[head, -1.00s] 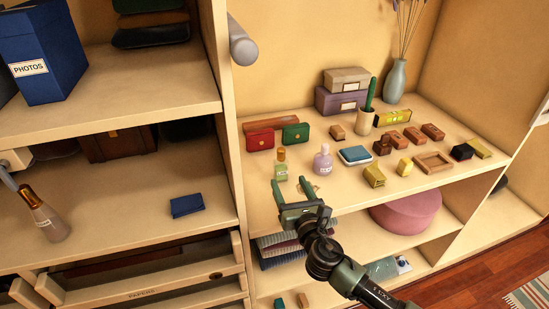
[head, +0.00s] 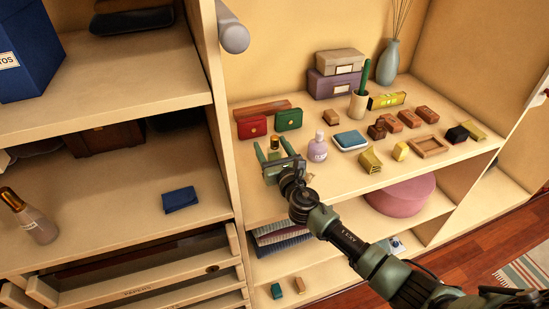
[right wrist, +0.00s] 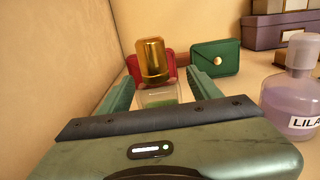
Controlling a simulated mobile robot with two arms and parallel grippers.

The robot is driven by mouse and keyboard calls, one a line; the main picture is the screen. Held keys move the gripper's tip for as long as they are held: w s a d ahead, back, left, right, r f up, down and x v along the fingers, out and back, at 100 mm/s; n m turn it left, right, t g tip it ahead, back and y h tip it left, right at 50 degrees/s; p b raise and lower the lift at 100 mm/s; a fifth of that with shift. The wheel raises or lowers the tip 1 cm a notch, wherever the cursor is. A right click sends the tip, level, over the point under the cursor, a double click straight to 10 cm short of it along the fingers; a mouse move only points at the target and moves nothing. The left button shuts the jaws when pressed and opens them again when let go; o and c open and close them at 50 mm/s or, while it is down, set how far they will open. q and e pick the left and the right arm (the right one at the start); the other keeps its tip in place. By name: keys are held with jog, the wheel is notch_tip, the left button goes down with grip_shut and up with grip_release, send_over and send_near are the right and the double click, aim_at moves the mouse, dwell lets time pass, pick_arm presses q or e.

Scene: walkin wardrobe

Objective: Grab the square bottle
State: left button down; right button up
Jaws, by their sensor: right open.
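The square bottle (head: 274,154), pale green glass with a gold cap, stands upright near the left front of the middle shelf. In the right wrist view its gold cap (right wrist: 153,60) rises above my gripper, with part of the green body showing below; its lower part is hidden. My right gripper (head: 273,144) is open, with one finger on each side of the bottle. In the right wrist view its fingers (right wrist: 160,85) flank the body; I cannot tell whether they touch it. My left gripper is not in view.
A round lilac bottle (head: 317,150) stands just right of my gripper. Red (head: 252,127) and green (head: 288,120) purses sit behind. A vertical panel (head: 222,140) bounds the left side. Several small boxes and blocks fill the shelf's right half.

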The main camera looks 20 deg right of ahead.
grip_shut()
jog(key=shift+r, duration=0.1)
